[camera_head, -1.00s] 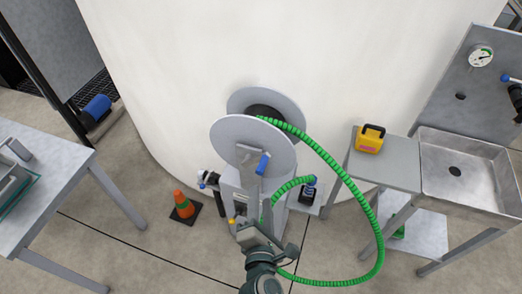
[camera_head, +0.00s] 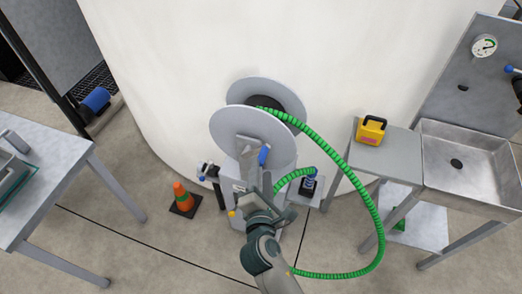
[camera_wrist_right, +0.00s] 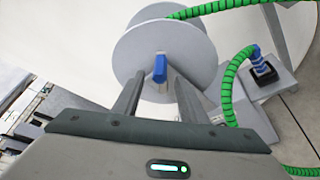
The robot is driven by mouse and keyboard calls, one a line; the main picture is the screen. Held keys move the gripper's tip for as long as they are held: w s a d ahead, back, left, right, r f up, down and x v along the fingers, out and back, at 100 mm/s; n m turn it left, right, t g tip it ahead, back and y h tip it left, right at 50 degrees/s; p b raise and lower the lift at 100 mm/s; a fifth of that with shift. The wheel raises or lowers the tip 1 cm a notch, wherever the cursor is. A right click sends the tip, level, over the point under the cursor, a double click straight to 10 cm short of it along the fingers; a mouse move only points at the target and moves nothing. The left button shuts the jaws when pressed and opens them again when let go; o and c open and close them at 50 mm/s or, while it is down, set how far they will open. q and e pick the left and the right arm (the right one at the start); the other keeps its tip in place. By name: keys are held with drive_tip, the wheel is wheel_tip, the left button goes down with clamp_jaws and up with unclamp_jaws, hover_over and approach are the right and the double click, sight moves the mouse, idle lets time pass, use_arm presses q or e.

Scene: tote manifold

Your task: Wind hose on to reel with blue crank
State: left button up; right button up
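The hose reel (camera_head: 250,133) has two grey discs on a grey stand in front of the white tank. Its blue crank handle (camera_head: 263,155) is on the front disc, and it also shows in the right wrist view (camera_wrist_right: 160,69). A green ribbed hose (camera_head: 362,190) runs from the reel hub, loops right and down to the floor; another green length curves to a blue fitting. My right gripper (camera_head: 260,182) is just below the crank handle. In the right wrist view its two fingers (camera_wrist_right: 158,88) are apart, with the handle beyond and between their tips. My left gripper is not in view.
A yellow box (camera_head: 370,130) stands on a side table beside the sink (camera_head: 480,150) at right. An orange cone (camera_head: 183,198) stands left of the reel. A grey table (camera_head: 45,180) is at far left.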

sight(261, 149)
drive_tip(key=b+x, duration=0.3)
drive_tip(key=x, duration=0.6)
drive_tip(key=shift+w+f+b, duration=0.2)
drive_tip(key=shift+w+b, duration=0.1)
drive_tip(key=shift+w, duration=0.5)
drive_tip(key=shift+c, duration=0.4)
clamp_jaws()
drive_tip(key=shift+r, duration=0.1)
